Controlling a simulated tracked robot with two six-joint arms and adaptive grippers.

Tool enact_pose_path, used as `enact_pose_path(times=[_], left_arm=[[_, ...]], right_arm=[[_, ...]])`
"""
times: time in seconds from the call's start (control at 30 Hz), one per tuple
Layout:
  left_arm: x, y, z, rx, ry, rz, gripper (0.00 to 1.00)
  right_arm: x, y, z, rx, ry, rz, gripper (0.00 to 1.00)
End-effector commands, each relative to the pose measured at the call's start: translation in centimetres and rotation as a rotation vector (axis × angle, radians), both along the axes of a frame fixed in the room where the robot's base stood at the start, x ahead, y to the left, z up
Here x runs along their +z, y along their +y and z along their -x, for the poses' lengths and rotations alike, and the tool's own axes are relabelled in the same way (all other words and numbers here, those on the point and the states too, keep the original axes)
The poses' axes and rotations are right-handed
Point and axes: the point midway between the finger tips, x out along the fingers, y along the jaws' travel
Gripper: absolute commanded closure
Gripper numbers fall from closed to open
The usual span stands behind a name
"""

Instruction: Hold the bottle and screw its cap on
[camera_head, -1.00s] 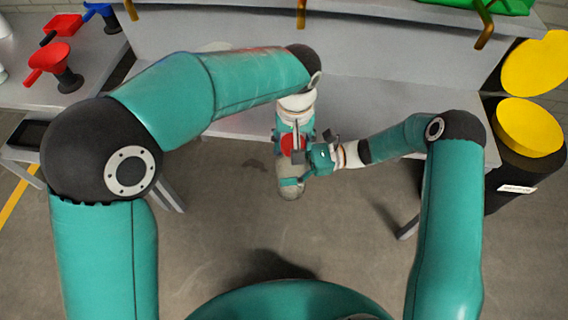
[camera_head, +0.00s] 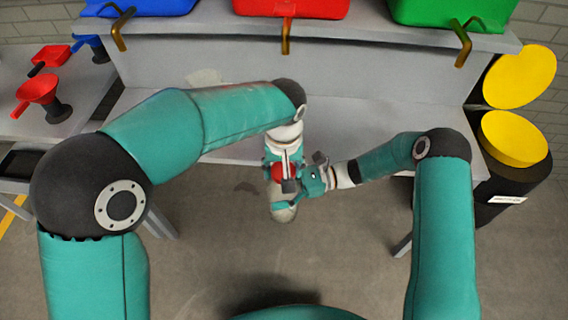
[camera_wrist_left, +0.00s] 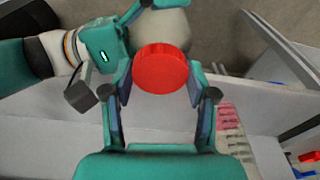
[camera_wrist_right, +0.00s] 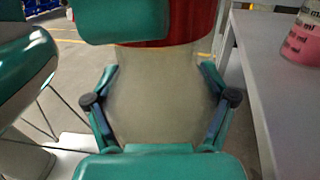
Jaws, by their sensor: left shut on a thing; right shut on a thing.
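The bottle (camera_head: 284,213) is pale and translucent, and hangs over the floor in front of the workbench. My right gripper (camera_head: 298,195) is shut around its body from the side; the right wrist view shows the bottle (camera_wrist_right: 160,100) between both fingers. The red cap (camera_wrist_left: 162,70) is round and sits at the top of the bottle, between the fingers of my left gripper (camera_wrist_left: 160,85), which is shut on it from above. In the right wrist view the red cap (camera_wrist_right: 170,45) is partly covered by my left gripper. The thread is hidden, so I cannot tell how tight the cap is.
The grey workbench (camera_head: 350,120) is behind, with blue, red (camera_head: 290,6) and green (camera_head: 455,12) bins above. A red funnel (camera_head: 38,90) stands on the left table. A yellow-topped drum (camera_head: 513,138) stands right. A beaker with pink liquid (camera_wrist_right: 304,40) shows in the right wrist view.

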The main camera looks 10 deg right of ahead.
Motion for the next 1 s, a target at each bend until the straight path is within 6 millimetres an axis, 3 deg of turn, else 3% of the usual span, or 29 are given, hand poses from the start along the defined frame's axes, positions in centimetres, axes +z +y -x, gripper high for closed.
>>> enact_pose_path(times=[1.0], left_arm=[[-1.12,0.0,0.01,-0.001,0.001,0.0,0.56]], right_arm=[[0.03,-0.02,0.0,0.0,0.0,0.0,0.8]])
